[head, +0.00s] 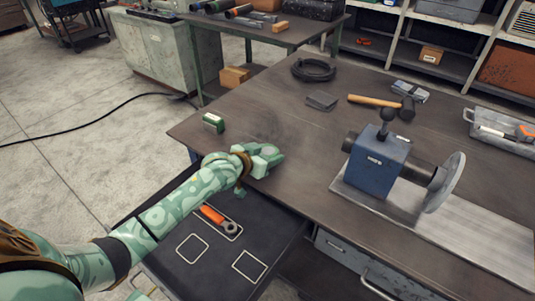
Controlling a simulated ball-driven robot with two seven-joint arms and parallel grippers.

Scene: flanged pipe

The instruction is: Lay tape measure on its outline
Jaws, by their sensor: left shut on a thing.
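My left gripper (268,158) reaches in from the left and is shut over the near left part of the workbench, close to its edge. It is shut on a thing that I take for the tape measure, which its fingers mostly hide. Below it lies a black mat (215,272) with white outlines. An orange-handled tool (219,218) lies in the upper outline. The left square outline (192,248) and the right square outline (249,265) are empty. I cannot tell which is the tape measure's. My right gripper is not in view.
A small green and white block (213,122) stands near the workbench's (262,112) left corner. A blue machine with a disc (378,165) stands at the right. A hammer (372,101), a black cable coil (313,69) and a metal tray (505,138) lie farther back.

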